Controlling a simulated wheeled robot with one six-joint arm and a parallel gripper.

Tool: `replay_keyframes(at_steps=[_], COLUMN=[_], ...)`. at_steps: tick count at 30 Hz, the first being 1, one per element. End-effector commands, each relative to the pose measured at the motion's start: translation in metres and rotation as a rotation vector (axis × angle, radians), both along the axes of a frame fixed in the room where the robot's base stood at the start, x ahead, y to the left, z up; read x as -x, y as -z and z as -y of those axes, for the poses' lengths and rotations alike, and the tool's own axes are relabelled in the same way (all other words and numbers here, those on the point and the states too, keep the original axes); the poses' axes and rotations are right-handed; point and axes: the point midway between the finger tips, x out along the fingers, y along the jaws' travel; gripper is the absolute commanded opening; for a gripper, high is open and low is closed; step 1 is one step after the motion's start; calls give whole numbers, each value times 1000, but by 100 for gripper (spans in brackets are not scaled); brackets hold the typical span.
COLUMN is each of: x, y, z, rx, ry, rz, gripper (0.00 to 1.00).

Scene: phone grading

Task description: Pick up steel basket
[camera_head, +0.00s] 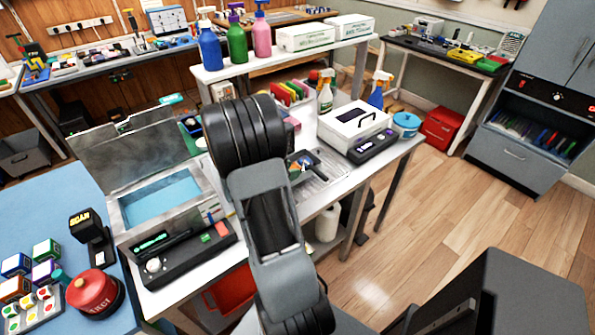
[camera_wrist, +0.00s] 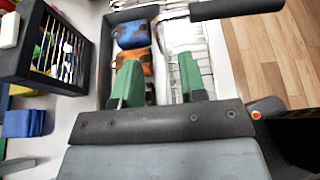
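A silver wire-mesh basket, which looks like the steel basket (camera_wrist: 190,40), lies below my gripper in the wrist view. Blue and orange items show at its left side. In the head view a pale mesh shape (camera_head: 335,172) lies on the white bench, partly hidden by my arm. My gripper (camera_wrist: 160,80) has two green fingers spread apart, with a clear gap between them. The fingers overlap the basket in the picture; I cannot tell whether they touch it. In the head view my gripper (camera_head: 302,163) is small and mostly hidden behind my arm.
A black rack with wires (camera_wrist: 58,45) stands left of the basket. In the head view an open-lidded bath (camera_head: 165,200) with blue liquid is at left. The wooden floor at right is clear.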

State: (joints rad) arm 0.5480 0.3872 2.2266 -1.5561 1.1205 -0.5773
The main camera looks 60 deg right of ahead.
Motion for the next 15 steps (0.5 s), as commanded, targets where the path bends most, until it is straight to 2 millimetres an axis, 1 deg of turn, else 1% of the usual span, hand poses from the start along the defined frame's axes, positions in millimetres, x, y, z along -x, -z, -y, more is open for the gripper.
replay_keyframes(at_steps=[3, 7, 11, 15], x=[7, 11, 13, 13], y=[5, 12, 15, 15], z=[16, 29, 36, 38], rx=[-1, 0, 0, 0], ry=[5, 4, 1, 0], rz=[-2, -1, 1, 1], gripper=[38, 38, 38, 38])
